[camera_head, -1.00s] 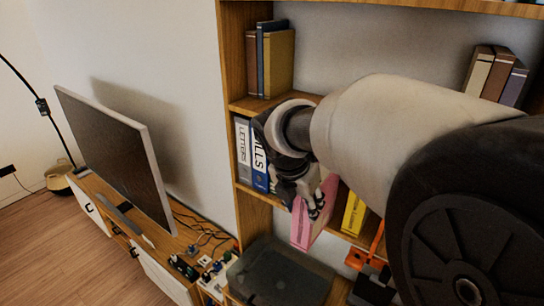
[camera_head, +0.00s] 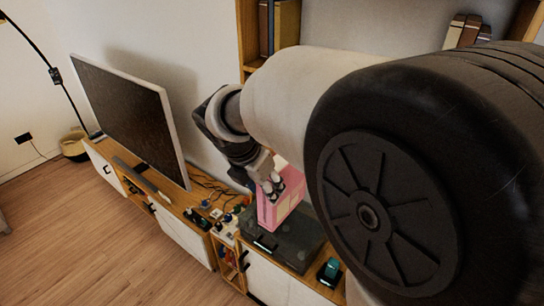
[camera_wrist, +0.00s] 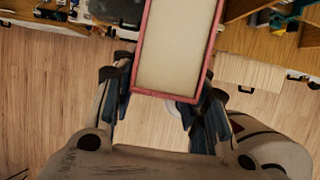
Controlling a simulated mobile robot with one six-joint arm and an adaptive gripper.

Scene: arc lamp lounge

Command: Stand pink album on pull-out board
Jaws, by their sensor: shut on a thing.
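The pink album (camera_head: 268,212) is in my gripper (camera_head: 271,184), above the low cabinet in the head view. In the wrist view the album (camera_wrist: 178,48) shows a cream face with a pink rim, between the two fingers (camera_wrist: 162,100). My gripper is shut on it. In the head view the album looks roughly upright, beside or over a dark box-like thing; I cannot tell if it touches. A pale wooden panel (camera_wrist: 250,72) with a dark handle shows at the right of the wrist view; I cannot tell whether it is the pull-out board.
A television (camera_head: 125,115) stands on the low cabinet (camera_head: 180,233), with cables and small items to its right. The dark box (camera_head: 285,238) lies on the cabinet. A shelf with books (camera_head: 280,28) rises behind. The wooden floor (camera_head: 100,240) in front is clear.

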